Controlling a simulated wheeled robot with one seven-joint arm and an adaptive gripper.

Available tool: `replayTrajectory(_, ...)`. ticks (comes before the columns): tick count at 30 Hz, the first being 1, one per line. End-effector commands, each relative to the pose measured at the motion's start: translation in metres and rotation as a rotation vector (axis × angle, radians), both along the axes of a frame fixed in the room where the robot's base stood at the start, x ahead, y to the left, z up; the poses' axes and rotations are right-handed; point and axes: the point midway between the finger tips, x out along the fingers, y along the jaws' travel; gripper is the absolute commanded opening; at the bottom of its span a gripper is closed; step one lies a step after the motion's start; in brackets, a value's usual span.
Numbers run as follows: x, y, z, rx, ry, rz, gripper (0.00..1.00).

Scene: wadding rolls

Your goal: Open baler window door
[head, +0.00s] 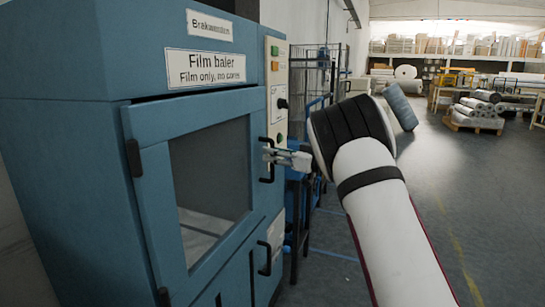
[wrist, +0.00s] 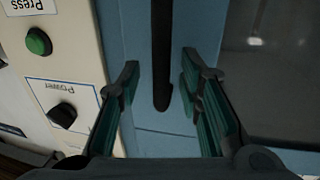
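The blue film baler (head: 60,130) stands at the left in the head view. Its window door (head: 150,185) has a blue frame around a grey pane and looks closed. A black vertical door handle (head: 270,174) is on the door's right side; it also shows in the wrist view (wrist: 162,55). My gripper (head: 268,155) is at the handle. In the wrist view my gripper (wrist: 160,70) is open, with one finger on each side of the handle and gaps between. Whether the handle lies fully between the fingertips in depth is hard to tell.
A pale control panel (head: 277,90) with buttons and a black knob (wrist: 62,115) is close beside the handle. A lower door with a black handle (head: 264,258) is below. A wire cage (head: 310,85) stands behind the arm. Open floor (head: 450,200) lies to the right.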

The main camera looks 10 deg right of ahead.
Motion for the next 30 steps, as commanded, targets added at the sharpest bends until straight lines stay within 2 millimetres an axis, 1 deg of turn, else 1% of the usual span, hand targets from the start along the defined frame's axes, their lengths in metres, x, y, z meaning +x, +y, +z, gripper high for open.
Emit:
replayTrajectory(4,0.007,0.007,-0.001,0.000,0.000,0.002,0.33)
replayTrajectory(13,0.008,0.008,0.000,0.000,0.000,0.001,0.33)
replayTrajectory(14,0.008,0.008,0.000,0.000,0.000,0.001,0.28)
replayTrajectory(15,0.008,0.008,0.000,0.000,0.000,0.001,0.19)
replayTrajectory(18,0.008,0.008,0.000,0.000,0.000,0.001,0.00)
replayTrajectory(26,0.008,0.009,0.000,0.000,0.000,0.001,0.00)
replayTrajectory(30,0.007,0.020,0.001,0.000,0.000,-0.002,0.00)
